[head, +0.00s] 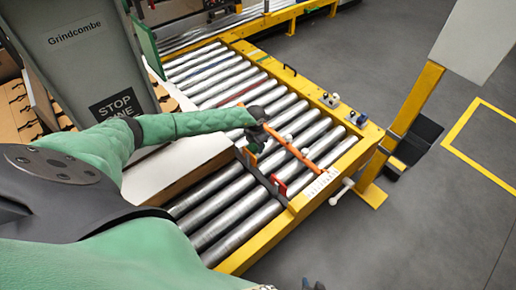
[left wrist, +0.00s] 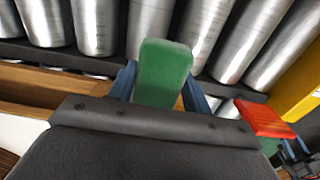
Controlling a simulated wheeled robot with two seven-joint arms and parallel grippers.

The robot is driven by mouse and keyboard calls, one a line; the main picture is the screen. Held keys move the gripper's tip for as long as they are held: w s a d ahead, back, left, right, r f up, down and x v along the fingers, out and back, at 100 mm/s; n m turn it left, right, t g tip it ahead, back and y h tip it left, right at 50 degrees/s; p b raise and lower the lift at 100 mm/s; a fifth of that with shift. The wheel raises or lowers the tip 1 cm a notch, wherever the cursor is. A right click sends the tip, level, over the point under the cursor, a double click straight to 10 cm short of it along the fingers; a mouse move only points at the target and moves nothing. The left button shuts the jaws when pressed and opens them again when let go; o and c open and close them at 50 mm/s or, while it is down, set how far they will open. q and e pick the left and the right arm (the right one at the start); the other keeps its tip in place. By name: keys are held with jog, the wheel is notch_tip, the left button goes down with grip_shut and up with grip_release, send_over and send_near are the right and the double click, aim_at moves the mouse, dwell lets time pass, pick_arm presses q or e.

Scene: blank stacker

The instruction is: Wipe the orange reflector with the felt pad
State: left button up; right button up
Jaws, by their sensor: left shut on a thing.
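My left gripper (head: 253,143) is over the roller conveyor. In the left wrist view the left gripper (left wrist: 163,85) is shut on a green felt pad (left wrist: 163,72), which sits between its blue fingers. The felt pad (head: 252,148) shows only as a small green patch in the head view. The orange reflector (left wrist: 265,118) looks red-orange, to the right of the pad and apart from it in the left wrist view. In the head view the reflector (head: 279,184) stands on a dark bar, below and right of the gripper.
The roller conveyor (head: 235,205) has a yellow frame. A thin orange bar (head: 297,153) and a dark bar (head: 262,177) cross near my left gripper. A white-topped stack (head: 190,160) lies to its left. A yellow post (head: 410,110) stands at right, with open grey floor beyond.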

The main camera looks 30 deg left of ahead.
pick_arm(q)
jog(key=shift+w+a, duration=0.2)
jog(key=shift+a, duration=0.75)
jog(key=shift+s+d, duration=0.35)
jog(key=shift+d, duration=0.45)
jog(key=shift+s+d+f+p, duration=0.15)
jog(key=shift+d+p, duration=0.1)
jog(key=shift+d, duration=0.2)
jog(key=shift+s+d+r+p, duration=0.1)
jog(key=shift+d+p, duration=0.1)
jog(key=shift+d, duration=0.2)
jog(key=shift+d+f, duration=0.1)
jog(key=shift+s+d+p, duration=0.25)
jog(key=shift+d, duration=0.6)
jog(key=shift+s+d+p, duration=0.2)
jog(key=shift+d+p, duration=0.05)
jog(key=shift+d, duration=0.6)
jog(key=shift+w+d+b, duration=0.3)
jog(key=shift+w+b, duration=0.2)
jog(key=shift+w, duration=0.35)
jog(key=shift+w+d+b, duration=0.25)
jog(key=shift+w+b, duration=0.2)
jog(key=shift+w, duration=0.4)
jog(key=shift+w+d+b, duration=0.3)
jog(key=shift+w+b, duration=0.2)
jog(key=shift+w, duration=0.35)
jog(key=shift+w+d, duration=0.15)
jog(key=shift+w, duration=0.25)
